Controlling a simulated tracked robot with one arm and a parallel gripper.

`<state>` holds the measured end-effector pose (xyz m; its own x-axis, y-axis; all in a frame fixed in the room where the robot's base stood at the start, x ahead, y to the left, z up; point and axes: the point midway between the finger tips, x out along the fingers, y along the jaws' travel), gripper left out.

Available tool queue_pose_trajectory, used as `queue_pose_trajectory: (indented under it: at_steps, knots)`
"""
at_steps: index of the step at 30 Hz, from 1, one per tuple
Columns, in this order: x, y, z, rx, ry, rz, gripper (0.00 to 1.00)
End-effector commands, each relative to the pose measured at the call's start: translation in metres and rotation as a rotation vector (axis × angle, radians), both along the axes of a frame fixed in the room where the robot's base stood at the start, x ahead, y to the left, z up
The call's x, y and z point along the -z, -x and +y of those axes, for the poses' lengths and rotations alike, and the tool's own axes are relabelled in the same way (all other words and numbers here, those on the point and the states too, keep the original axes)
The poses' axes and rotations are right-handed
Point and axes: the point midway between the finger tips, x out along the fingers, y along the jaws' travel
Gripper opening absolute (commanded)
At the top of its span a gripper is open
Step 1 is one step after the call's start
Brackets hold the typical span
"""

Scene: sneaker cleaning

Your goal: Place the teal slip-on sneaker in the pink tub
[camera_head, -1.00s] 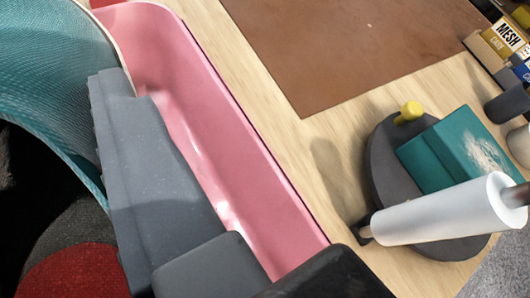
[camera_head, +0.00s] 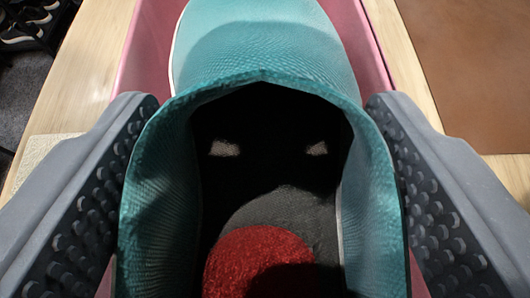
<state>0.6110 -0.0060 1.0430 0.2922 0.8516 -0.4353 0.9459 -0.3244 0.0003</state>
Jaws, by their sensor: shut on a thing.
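The teal slip-on sneaker (camera_head: 265,45) fills the middle of the view, toe pointing away from me. I look into its dark opening, where a red patch shows on the grey insole. My gripper (camera_head: 263,105) is shut on the sneaker, with one grey studded finger along each side of it. The pink tub (camera_head: 148,45) lies beyond and below, and its walls show to the left and right of the toe. The sneaker hides most of the tub. I cannot tell whether the sole touches the tub floor.
Light wooden table top (camera_head: 82,85) shows left of the tub, and a brown mat (camera_head: 475,70) lies to the right. Dark shoes (camera_head: 30,22) stand beyond the table's left edge. A pale cloth-like patch (camera_head: 42,158) shows behind the left finger.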

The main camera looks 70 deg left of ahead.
Motion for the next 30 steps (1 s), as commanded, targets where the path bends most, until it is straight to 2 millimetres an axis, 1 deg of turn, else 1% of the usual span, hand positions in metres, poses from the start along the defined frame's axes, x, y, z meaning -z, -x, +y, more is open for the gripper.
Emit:
queue_pose_trajectory:
  at_steps: [18, 19, 21, 30]
  knots:
    - [0.011, 0.000, 0.001, -0.001, -0.001, -0.001, 0.32]
    - [0.012, 0.000, 0.001, -0.002, 0.000, 0.000, 0.69]
    - [0.012, 0.000, 0.001, -0.002, 0.000, 0.000, 0.86]
    - [0.011, 0.000, 0.001, -0.003, 0.000, -0.001, 0.86]
